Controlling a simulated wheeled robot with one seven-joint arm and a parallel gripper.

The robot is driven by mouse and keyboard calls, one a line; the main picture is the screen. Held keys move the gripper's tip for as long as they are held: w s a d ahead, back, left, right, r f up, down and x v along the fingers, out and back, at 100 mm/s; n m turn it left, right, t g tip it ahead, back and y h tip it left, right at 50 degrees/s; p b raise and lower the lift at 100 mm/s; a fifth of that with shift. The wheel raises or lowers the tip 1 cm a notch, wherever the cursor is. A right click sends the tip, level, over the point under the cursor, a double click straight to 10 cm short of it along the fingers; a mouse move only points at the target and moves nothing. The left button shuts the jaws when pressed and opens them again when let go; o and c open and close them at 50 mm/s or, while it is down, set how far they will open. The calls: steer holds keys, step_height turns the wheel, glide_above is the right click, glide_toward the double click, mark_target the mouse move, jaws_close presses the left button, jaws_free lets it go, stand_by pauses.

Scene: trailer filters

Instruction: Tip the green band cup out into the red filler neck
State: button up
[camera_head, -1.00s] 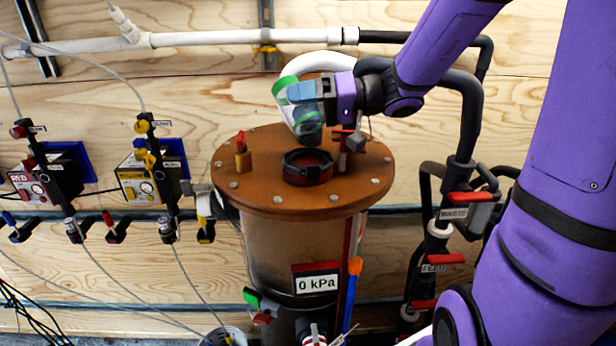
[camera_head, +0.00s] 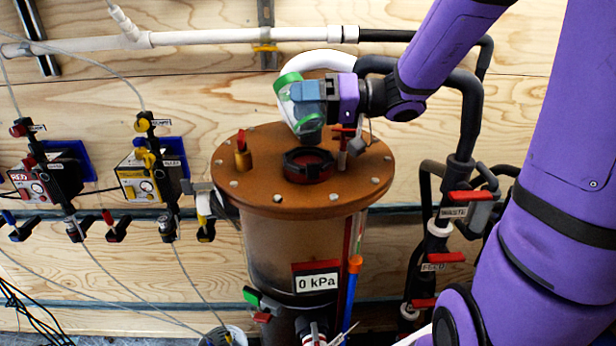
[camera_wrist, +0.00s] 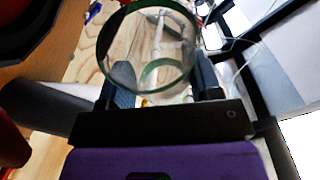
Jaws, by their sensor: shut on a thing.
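The clear cup with a green band (camera_head: 287,82) is in my gripper (camera_head: 306,92), above the red filler neck. It is tilted, with its green-banded end up and left and its darker end down and right. The red filler neck (camera_head: 308,165) is an open dark collar with a red inside, on the orange-brown tank lid. The cup's lower end hangs just above and behind the neck, apart from it. In the wrist view the green-rimmed cup (camera_wrist: 148,83) is see-through between my two fingers. I cannot tell how much is inside it.
A white pipe (camera_head: 240,38) and a curved hose run behind my gripper. Valves labelled WASTE (camera_head: 468,197) and FEED stand at right.

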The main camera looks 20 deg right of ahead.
steer(key=shift+s+r+n+y, duration=0.1)
steer(key=shift+s+n+y, duration=0.2)
steer(key=shift+n, duration=0.1)
stand_by(1.2)
steer(key=shift+w+f+m+g+h, duration=0.2)
steer(key=shift+w+m+g+h, duration=0.1)
steer(key=shift+w+m+h, duration=0.5)
steer(key=shift+w+f+m, duration=0.1)
steer(key=shift+f+m, duration=0.05)
steer(key=shift+m, duration=0.35)
